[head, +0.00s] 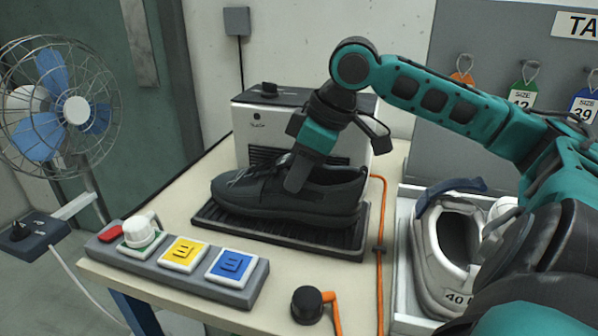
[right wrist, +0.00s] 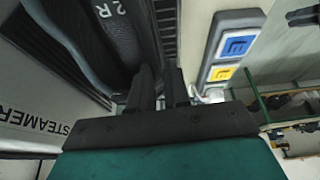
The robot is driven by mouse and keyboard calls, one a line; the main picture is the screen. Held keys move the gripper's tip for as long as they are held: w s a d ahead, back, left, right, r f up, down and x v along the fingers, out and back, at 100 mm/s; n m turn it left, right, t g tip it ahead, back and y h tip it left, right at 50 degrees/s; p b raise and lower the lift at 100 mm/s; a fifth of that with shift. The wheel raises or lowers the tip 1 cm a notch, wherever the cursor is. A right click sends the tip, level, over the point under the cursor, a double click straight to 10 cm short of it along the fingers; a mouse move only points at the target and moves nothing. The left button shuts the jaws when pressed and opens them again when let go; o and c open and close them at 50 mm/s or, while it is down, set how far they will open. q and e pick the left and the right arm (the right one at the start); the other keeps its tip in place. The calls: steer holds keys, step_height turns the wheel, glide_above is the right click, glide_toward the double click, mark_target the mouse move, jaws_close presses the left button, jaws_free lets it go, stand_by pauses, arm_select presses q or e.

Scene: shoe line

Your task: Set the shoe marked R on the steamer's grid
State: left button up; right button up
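The black shoe (head: 322,203) rests on the steamer's grid (head: 243,229), lying along it with its toe to the left. In the right wrist view the shoe (right wrist: 76,42) shows a "2 R" marking inside its opening. The steamer (head: 253,135) is the white box behind it. My right gripper (head: 292,188) is down at the shoe, one finger in front of its near side wall. In the right wrist view its two fingers (right wrist: 162,73) stand a little apart at the shoe's near edge; whether they press on the wall is unclear. My left gripper is out of view.
A white shoe (head: 426,262) marked 40 lies in a tray (head: 402,235) at the right. A button panel (head: 211,257) lines the table's front left. An orange cable (head: 379,285) and a black knob (head: 307,305) are nearby. A fan (head: 62,110) stands left.

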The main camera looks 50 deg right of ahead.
steer(key=o, duration=0.4)
steer(key=shift+f, duration=0.1)
steer(key=p+v, duration=0.1)
steer(key=v, duration=1.2)
